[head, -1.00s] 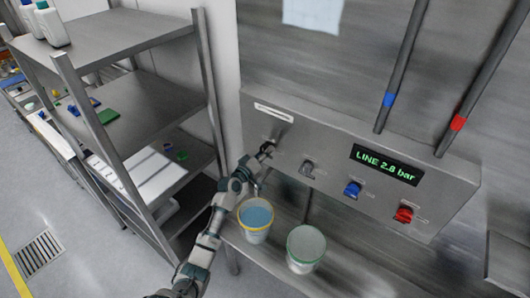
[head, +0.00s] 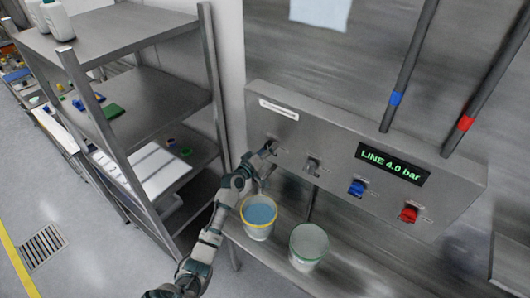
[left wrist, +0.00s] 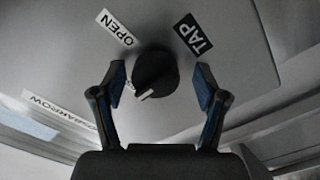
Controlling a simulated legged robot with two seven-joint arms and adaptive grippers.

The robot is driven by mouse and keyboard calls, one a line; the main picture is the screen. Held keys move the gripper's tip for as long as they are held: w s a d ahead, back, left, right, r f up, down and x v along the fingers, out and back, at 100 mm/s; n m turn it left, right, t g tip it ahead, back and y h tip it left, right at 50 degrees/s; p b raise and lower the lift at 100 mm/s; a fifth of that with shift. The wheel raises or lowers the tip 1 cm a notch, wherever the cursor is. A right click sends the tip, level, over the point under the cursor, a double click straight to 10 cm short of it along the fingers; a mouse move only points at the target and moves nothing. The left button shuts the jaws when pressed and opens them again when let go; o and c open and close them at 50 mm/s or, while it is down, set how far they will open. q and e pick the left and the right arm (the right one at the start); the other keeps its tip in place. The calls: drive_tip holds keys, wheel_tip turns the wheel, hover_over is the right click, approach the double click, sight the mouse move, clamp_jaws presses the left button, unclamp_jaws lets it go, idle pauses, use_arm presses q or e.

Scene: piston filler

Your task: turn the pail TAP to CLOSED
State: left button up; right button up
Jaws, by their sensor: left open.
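The TAP knob (left wrist: 156,70) is a dark round knob in the left wrist view, with a white pointer mark at its lower edge, slanting down and left in the picture. A TAP label (left wrist: 193,34) is at its upper right and an OPEN label (left wrist: 117,27) at its upper left. My left gripper (left wrist: 160,88) is open, with one finger on each side of the knob; I cannot tell whether they touch it. In the head view the left gripper (head: 268,149) is at the panel's left end and hides the knob. A yellow-rimmed pail (head: 259,222) with blue contents stands below. My right gripper is not in view.
The grey panel (head: 325,178) also carries a grey knob (head: 312,166), a blue knob (head: 357,188), a red knob (head: 408,214) and a display (head: 393,163) reading LINE 4.0 bar. A green-rimmed pail (head: 308,248) stands right of the first. A metal shelf (head: 150,93) is at left.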

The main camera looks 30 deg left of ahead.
use_arm(q)
drive_tip(key=s+a, duration=0.1)
drive_tip(key=s, duration=1)
drive_tip(key=shift+s, duration=0.35)
